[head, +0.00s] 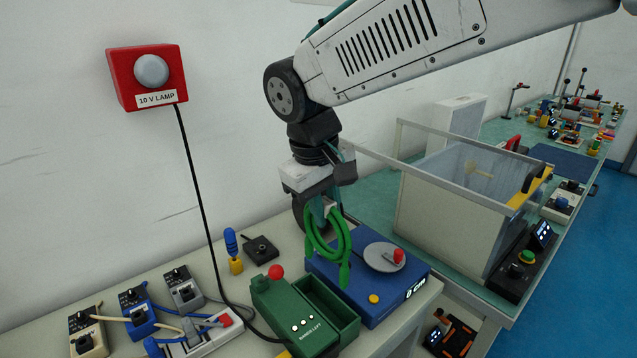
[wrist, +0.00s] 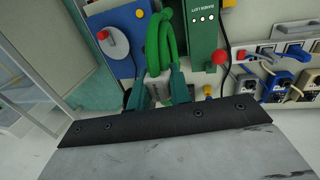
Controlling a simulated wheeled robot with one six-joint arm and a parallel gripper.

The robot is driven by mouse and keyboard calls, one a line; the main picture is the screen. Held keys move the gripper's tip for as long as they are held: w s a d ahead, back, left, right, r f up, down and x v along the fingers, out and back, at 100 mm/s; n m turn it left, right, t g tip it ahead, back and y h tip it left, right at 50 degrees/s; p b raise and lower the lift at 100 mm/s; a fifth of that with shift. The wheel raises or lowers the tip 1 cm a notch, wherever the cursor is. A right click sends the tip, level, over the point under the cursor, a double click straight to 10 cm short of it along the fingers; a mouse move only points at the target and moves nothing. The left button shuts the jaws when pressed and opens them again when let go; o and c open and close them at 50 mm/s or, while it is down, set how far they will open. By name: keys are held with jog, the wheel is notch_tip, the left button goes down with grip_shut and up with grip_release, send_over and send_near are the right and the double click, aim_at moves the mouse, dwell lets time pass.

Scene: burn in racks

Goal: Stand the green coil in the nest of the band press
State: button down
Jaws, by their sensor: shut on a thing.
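The green coil (head: 328,240) is a looped cable that hangs from my gripper (head: 322,212), with its loose ends pointing down. My gripper is shut on the upper part of the coil. In the wrist view the coil (wrist: 162,45) stretches out beyond the fingers (wrist: 157,88). The coil is above the bench, in front of the blue box and over the far end of a green machine (head: 290,312) with a red knob, apparently the band press. An open green trough (head: 335,308) lies along its right side. I cannot tell whether the coil touches anything below.
The blue box (head: 375,305) with a round grey plate (head: 384,257) and a display stands right of the trough. A red lamp box (head: 146,78) hangs on the wall. A clear-walled enclosure (head: 450,215) stands right.

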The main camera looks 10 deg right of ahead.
aim_at(319, 249)
jog(key=shift+w+f, duration=0.15)
jog(key=shift+w, duration=0.4)
jog(key=shift+a+f, duration=0.15)
jog(key=shift+f, duration=1.15)
notch_tip(319, 249, down, 11)
jog(key=shift+s+f, duration=0.1)
jog(key=shift+f, duration=0.25)
dwell(0.3)
jog(key=c, duration=1.2)
grip_release()
jog(key=shift+r, duration=0.1)
jog(key=r, duration=0.5)
jog(key=s+a+r, duration=0.1)
jog(key=r, duration=0.1)
jog(key=shift+a+r, duration=0.1)
jog(key=shift+r, duration=0.15)
